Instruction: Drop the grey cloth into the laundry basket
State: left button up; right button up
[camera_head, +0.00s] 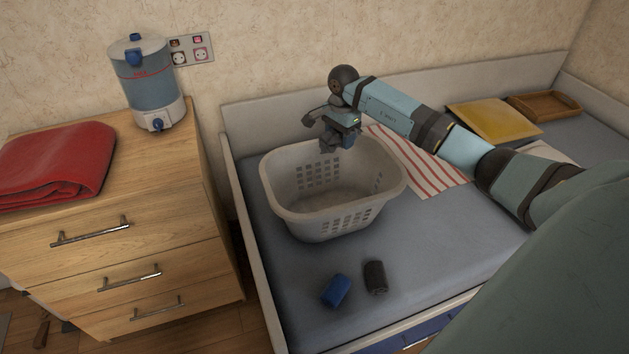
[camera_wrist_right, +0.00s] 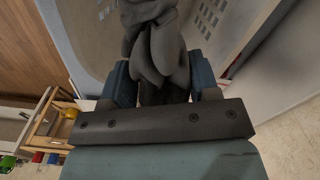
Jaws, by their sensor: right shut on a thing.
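The laundry basket (camera_head: 290,208) is a pale grey plastic tub with slotted walls, standing on the grey-blue bed. My right gripper (camera_head: 328,147) reaches over the basket's back rim, pointing down. It is shut on the grey cloth (camera_wrist_right: 158,45), which hangs bunched between the fingers in the right wrist view. In the head view only a small dark bit of the cloth shows below the fingers, above the basket's opening. The basket's inside looks empty where it is visible. My left gripper is not in view.
A blue roll (camera_head: 336,290) and a dark roll (camera_head: 375,277) lie in front of the basket. A striped cloth (camera_head: 425,165), a yellow folder-like item (camera_head: 495,119) and a wooden tray (camera_head: 543,105) lie to the right. A wooden dresser (camera_head: 150,225) stands left, with a water dispenser (camera_head: 148,80) and red cloth (camera_head: 55,160).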

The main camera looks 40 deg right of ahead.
jog(key=shift+f, duration=0.25)
notch_tip(320, 180, down, 4)
jog(key=b, duration=0.3)
pick_arm(q)
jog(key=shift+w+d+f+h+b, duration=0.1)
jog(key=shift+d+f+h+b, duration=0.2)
jog(key=shift+b, duration=0.1)
pick_arm(e)
jog(key=shift+f, duration=0.8)
jog(key=o, duration=1)
jog(key=shift+c, duration=0.2)
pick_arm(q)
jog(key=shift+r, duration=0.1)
pick_arm(e)
jog(key=shift+r, duration=0.1)
